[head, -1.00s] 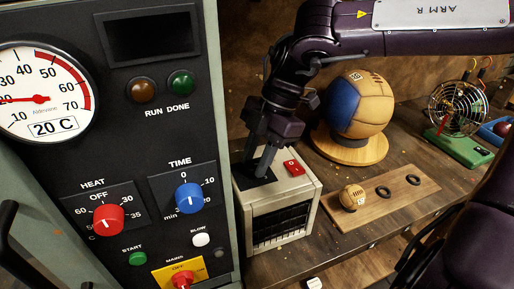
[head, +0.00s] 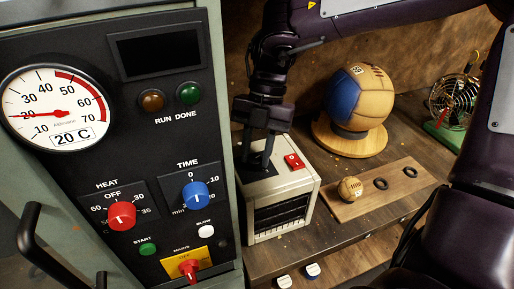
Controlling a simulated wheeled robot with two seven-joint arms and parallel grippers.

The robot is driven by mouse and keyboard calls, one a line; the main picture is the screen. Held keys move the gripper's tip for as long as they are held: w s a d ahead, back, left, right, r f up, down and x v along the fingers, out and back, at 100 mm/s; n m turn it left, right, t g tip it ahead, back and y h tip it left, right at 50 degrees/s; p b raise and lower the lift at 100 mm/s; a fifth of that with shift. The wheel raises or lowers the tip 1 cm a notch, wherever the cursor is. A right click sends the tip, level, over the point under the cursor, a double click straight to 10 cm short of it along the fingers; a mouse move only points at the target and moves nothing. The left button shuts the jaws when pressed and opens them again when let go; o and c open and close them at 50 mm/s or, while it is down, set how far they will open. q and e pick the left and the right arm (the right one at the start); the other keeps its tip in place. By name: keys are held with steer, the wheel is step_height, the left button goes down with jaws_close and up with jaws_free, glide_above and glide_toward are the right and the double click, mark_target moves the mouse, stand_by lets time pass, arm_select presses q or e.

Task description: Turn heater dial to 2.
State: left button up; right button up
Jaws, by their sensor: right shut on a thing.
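The heater (head: 281,214) is a small cream box with a black front grille, standing on the bench right of the dark control panel. A red switch (head: 293,161) sits on its top. My right gripper (head: 258,166) comes down from above onto the left part of the heater's top, over a dark plate. Its fingers are shut on the heater dial, which they hide along with most of its markings, so I cannot read its setting. My left gripper is not in view.
The control panel (head: 140,130) with a red heat knob (head: 121,216) and blue time knob (head: 195,195) stands close on the left. A blue and tan ball (head: 363,97) rests on a wooden stand behind. A small ball (head: 350,188) and black rings lie on a board.

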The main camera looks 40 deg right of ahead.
stand_by(0.4)
steer(key=o, duration=0.7)
steer(key=p+v, duration=0.1)
steer(key=v, duration=0.6)
steer(key=shift+r, duration=0.4)
